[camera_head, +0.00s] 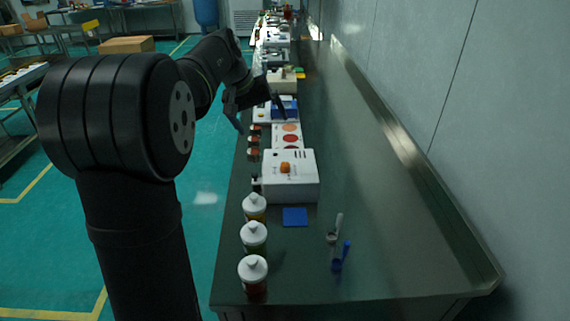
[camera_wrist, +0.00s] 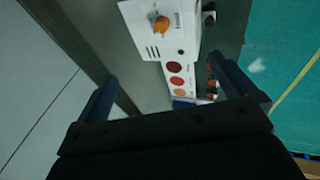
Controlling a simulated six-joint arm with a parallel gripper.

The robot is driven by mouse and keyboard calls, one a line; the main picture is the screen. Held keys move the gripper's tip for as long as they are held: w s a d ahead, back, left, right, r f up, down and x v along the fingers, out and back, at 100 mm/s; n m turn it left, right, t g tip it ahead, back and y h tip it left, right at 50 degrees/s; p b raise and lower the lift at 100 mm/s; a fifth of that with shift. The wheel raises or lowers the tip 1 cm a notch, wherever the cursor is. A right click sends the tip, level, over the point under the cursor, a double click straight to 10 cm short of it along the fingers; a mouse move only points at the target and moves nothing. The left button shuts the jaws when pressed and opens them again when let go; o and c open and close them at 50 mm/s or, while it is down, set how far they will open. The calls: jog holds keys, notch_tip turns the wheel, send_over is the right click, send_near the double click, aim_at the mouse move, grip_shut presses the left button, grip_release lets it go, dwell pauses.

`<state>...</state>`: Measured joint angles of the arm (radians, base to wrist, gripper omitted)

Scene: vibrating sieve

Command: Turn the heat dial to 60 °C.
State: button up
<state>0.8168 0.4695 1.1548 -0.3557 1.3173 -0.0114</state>
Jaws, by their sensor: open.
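The heat dial looks to be the orange knob (camera_head: 285,167) on top of a white box (camera_head: 305,188) on the bench; it also shows in the wrist view (camera_wrist: 161,25) near the top. Marks around the knob are too small to read, so its setting cannot be told. My gripper (camera_head: 258,113) is open and empty, above the bench's left side and farther along it than the box. In the wrist view my gripper (camera_wrist: 162,72) has its two fingers wide apart, with the knob beyond them and not touched.
A white panel with red and orange discs (camera_head: 291,141) adjoins the box. Small jars (camera_head: 254,140) line the bench's left edge, with white-capped bottles (camera_head: 254,237) nearer. A blue square (camera_head: 295,217) and a blue scoop (camera_head: 338,263) lie in front. The bench's right side (camera_head: 380,220) is clear.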

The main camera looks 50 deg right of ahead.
jog(key=shift+a+r, duration=0.2)
jog(key=shift+r, duration=0.25)
